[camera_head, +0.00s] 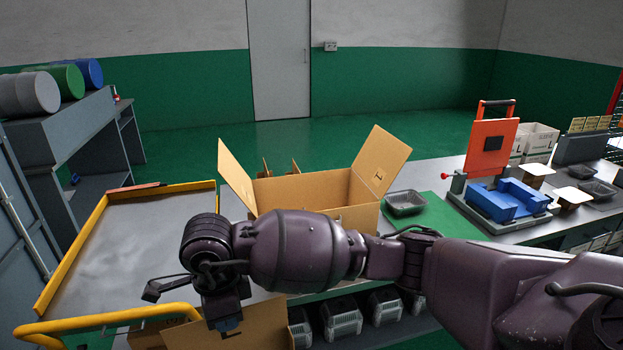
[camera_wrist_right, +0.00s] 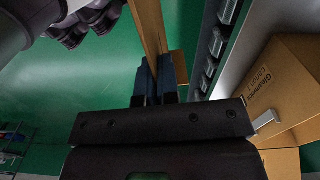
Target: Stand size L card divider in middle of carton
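An open brown carton (camera_head: 300,190) stands on the table in the middle of the head view, its side flaps spread. My right arm crosses in front of it and hides much of its front and inside. My right gripper (camera_head: 227,324) is low, in front of and left of the carton. It is shut on a flat brown card divider (camera_head: 255,328) by its upper edge. In the right wrist view the divider (camera_wrist_right: 150,25) shows nearly edge-on beyond the fingers (camera_wrist_right: 156,85), and the printed carton (camera_wrist_right: 275,80) is at the right, apart from it. My left gripper is out of view.
A grey tray table (camera_head: 130,240) with a yellow rim is at the left. A blue and orange press (camera_head: 508,205) stands further right. Clear bins (camera_head: 342,317) hang below the table edge.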

